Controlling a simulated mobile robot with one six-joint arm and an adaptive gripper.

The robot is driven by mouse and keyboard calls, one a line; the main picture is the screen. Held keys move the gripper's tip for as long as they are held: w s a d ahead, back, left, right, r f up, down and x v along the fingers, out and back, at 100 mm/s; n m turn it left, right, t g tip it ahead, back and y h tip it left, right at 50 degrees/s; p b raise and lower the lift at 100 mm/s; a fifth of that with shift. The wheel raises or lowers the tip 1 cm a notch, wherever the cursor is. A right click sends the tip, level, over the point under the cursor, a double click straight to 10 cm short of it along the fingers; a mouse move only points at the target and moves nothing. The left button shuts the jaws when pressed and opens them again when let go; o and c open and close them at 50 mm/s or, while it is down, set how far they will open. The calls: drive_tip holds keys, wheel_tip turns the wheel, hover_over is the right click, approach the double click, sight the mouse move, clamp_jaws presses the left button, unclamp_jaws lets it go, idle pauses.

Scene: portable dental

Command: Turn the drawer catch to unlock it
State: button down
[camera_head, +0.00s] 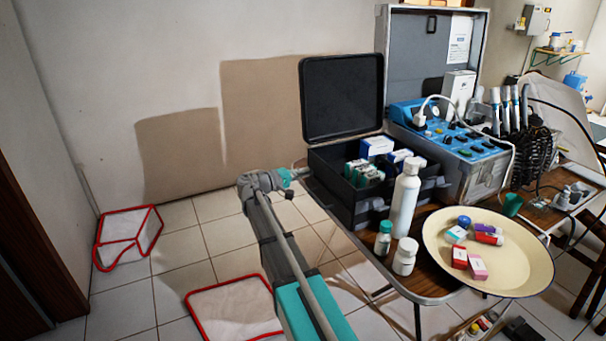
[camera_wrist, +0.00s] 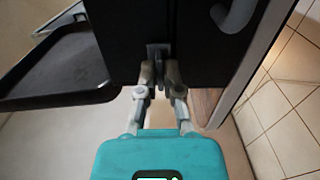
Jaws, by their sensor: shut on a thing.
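The drawer catch (camera_wrist: 157,49) is a small dark grey piece on the black face of the case (camera_wrist: 190,42), in the upper middle of the wrist view. My gripper (camera_wrist: 161,70) has its two grey fingers closed around the catch's near end, and they hide part of it. The catch's exact angle is hard to tell. In the head view my gripper (camera_head: 292,176) reaches the left side of the black case (camera_head: 345,202), and the catch is hidden there.
The case's lid (camera_head: 342,97) stands open. A white bottle (camera_head: 404,203), smaller bottles and a cream tray (camera_head: 530,283) with small boxes stand on the brown table (camera_head: 428,284). A blue dental unit (camera_head: 478,157) is behind. The floor left of the table has red-edged white items (camera_head: 235,310).

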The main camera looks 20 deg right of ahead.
drive_tip(key=shift+m, duration=0.3)
drive_tip(key=c, duration=0.8)
unclamp_jaws()
drive_tip(key=shift+a, duration=0.1)
drive_tip(key=a, duration=1.1)
drive_tip(key=shift+s+a, duration=0.25)
drive_tip(key=shift+a, duration=0.1)
